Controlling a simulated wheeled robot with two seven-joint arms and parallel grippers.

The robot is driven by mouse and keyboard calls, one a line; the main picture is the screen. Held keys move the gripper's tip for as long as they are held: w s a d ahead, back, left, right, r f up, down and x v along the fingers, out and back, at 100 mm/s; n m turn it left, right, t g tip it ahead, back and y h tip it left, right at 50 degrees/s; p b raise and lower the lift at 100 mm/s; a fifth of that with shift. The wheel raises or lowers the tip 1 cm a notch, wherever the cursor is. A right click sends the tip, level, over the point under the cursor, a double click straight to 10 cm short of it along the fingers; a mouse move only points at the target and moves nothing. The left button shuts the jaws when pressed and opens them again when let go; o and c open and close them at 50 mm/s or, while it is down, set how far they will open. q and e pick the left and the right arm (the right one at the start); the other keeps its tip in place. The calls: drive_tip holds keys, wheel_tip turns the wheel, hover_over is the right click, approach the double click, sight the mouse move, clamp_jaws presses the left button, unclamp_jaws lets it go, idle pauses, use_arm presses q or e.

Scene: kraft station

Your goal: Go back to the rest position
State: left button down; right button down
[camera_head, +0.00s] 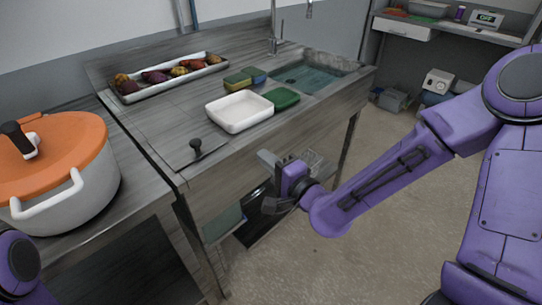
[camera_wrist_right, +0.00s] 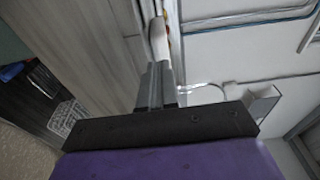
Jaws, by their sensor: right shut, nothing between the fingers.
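My right gripper (camera_head: 268,158) is in front of the sink counter's front side, with its purple arm reaching in from the right. In the right wrist view the grey fingers (camera_wrist_right: 157,85) are together, with nothing seen between them. Only a purple part of my left arm shows at the bottom left corner of the head view; the left gripper is out of sight.
The sink counter (camera_head: 150,130) carries a white dish (camera_head: 240,112), a green sponge-like block (camera_head: 282,98) and a tray of vegetables (camera_head: 166,78). An orange-lidded pot (camera_head: 75,205) stands at left. Open floor (camera_head: 375,215) lies right of the counter.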

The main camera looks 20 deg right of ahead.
drive_tip(key=s+d+f+n+g+h, duration=0.2)
drive_tip(key=s+d+f+g+h, duration=0.15)
drive_tip(key=f, duration=0.55)
drive_tip(key=s+d+f+n+g+h, duration=0.2)
drive_tip(key=s+d+f+n+g, duration=0.15)
drive_tip(key=f, duration=0.55)
drive_tip(key=s+d+f+n+g+h, duration=0.1)
drive_tip(key=s+d+f+g, duration=0.1)
drive_tip(key=s+f, duration=0.5)
drive_tip(key=s+d+f+n+g+h, duration=0.1)
drive_tip(key=s+f+g, duration=0.4)
drive_tip(key=s, duration=1)
wheel_tip(320, 180, down, 3)
drive_tip(key=shift+d+f+n+p, duration=0.1)
drive_tip(key=shift+d+n+p, duration=0.25)
drive_tip(key=shift+d+p, duration=0.15)
drive_tip(key=shift+h, duration=0.25)
